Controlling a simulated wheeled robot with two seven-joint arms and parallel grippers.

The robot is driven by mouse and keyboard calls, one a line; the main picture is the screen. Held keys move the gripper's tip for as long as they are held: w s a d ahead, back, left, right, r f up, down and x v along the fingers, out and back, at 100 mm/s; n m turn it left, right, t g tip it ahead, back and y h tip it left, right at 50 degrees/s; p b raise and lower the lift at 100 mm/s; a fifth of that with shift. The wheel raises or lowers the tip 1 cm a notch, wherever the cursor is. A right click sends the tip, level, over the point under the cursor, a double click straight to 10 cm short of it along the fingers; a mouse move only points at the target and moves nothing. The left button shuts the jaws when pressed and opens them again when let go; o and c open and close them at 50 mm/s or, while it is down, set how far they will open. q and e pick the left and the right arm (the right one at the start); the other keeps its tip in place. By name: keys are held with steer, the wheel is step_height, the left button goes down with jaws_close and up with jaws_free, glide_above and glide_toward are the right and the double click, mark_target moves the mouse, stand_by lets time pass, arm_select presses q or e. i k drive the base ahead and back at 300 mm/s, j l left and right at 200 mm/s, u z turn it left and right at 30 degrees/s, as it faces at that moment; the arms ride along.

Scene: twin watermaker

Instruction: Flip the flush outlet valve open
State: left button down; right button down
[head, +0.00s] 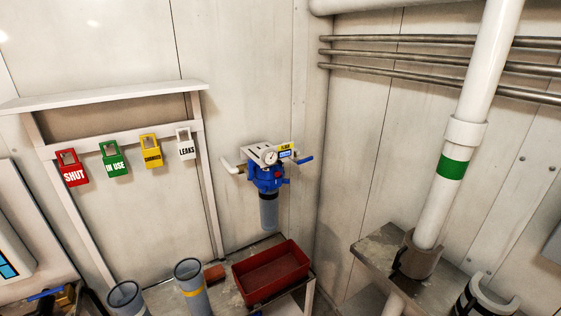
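A blue filter unit (267,176) with a round gauge (270,156) and a clear grey bowl (269,210) below hangs on the back wall near the corner. A blue lever (304,160) sticks out from its right side, pointing right and slightly up. A small yellow label (285,147) sits above it; its text is too small to read surely. I cannot tell for certain that this lever is the flush outlet valve. A second blue handle (45,294) on a brass-coloured fitting shows at the bottom left. Neither of my grippers is in view.
A red tray (270,272) stands on a bench below the filter. Grey open-topped cylinders (191,288) stand left of it. Several coloured tags (113,160) hang on a wall rack. A white pipe with a green band (452,168) rises at the right from a grey holder (416,261).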

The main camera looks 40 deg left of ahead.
mark_target(250, 174)
steer(key=u, duration=1.55)
